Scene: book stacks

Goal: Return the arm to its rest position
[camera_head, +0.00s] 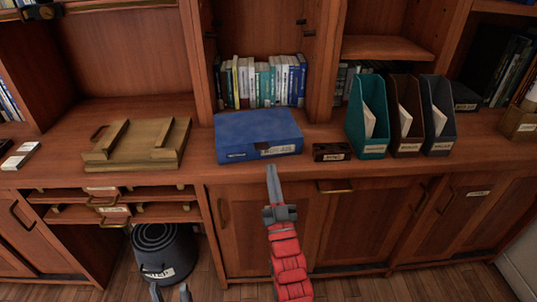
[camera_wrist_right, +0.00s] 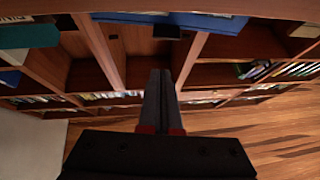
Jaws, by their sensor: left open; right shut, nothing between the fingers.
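My right gripper (camera_head: 271,172) is at the end of the red arm in the middle of the head view. Its fingers are together and empty, pointing toward the counter edge just below the blue box (camera_head: 257,136). I cannot tell whether it is apart from the counter's front. In the right wrist view, its two dark fingers (camera_wrist_right: 160,80) also lie together with nothing between them. My left gripper (camera_head: 170,292) just shows at the bottom edge of the head view, with two fingertips apart and nothing seen between them. The rest of the left arm is out of view.
The wooden counter (camera_head: 330,172) holds a wooden tray (camera_head: 138,145), a small dark box (camera_head: 332,152) and teal (camera_head: 368,115), brown (camera_head: 407,115) and dark (camera_head: 438,115) file holders. Books (camera_head: 262,82) stand on the shelf behind. A dark bin (camera_head: 163,250) stands below the counter, left of the cabinet doors.

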